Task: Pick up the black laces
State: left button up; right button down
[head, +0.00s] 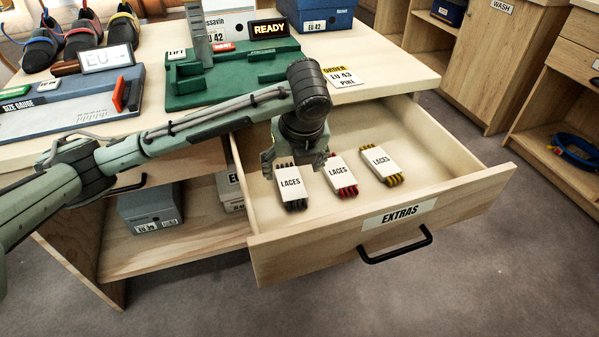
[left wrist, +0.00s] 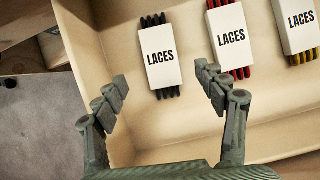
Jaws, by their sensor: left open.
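The black laces (head: 293,187) lie in the open drawer, bundled in a white "LACES" band, leftmost of three bundles. They also show in the left wrist view (left wrist: 160,56), ahead of the fingers. My left gripper (head: 290,165) is over the drawer's left part, just behind and above the black laces in the head view. In the left wrist view its two fingers (left wrist: 160,88) are spread apart with nothing between them, and the black bundle lies beyond the tips, between their lines. My right gripper is in neither view.
The red laces (head: 341,175) and yellow laces (head: 382,165) lie to the right in the same drawer. The drawer front (head: 385,225) and side walls rise around them. A green fitting base (head: 232,75) stands on the bench behind. Bare drawer floor lies around the bundles.

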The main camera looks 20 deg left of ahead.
aim_at(290, 181)
pick_arm(q)
jog(key=x, duration=0.7)
jog(key=shift+w+f, duration=0.1)
jog(key=shift+w, duration=0.1)
jog(key=shift+c, duration=0.5)
jog(key=c, duration=0.9)
